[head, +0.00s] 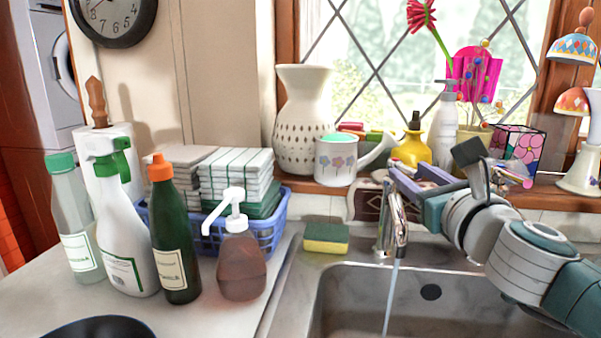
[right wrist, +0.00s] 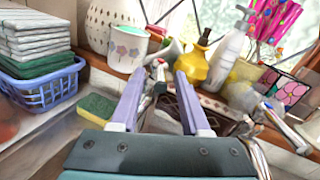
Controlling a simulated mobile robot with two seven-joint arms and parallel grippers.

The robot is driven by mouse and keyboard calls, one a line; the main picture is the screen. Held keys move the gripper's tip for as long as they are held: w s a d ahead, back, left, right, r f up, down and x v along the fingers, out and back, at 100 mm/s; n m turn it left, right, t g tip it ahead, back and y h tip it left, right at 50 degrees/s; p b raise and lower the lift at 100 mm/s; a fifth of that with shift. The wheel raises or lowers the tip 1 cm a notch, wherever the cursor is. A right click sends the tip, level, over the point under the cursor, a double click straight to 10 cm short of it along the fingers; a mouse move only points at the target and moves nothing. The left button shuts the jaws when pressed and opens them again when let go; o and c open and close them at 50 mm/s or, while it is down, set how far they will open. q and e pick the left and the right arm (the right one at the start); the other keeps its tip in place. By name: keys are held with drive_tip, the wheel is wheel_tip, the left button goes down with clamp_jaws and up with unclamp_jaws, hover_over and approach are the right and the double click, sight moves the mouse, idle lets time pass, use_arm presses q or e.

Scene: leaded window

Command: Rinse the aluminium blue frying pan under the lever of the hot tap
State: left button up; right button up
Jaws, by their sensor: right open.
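A dark round pan (head: 98,328) shows only in part at the bottom left of the head view, on the counter; its handle is out of frame and no blue shows. The chrome tap (head: 398,222) stands behind the sink, and a stream of water (head: 391,290) runs from its spout. My right gripper (head: 408,183) is open at the top of the tap. In the right wrist view its two lavender fingers (right wrist: 158,90) are apart, with nothing clearly held between them. I cannot tell which lever is hot. My left gripper is not in view.
The sink basin (head: 345,300) looks empty. A sponge (head: 326,238) lies on its back left rim. Several bottles, including a soap dispenser (head: 241,262), and a blue basket (head: 283,222) crowd the left counter. A watering can (head: 336,160) and vases line the sill.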

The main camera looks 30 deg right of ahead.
drive_tip(key=v, duration=0.5)
drive_tip(key=shift+s+a, duration=0.1)
drive_tip(key=shift+s, duration=0.3)
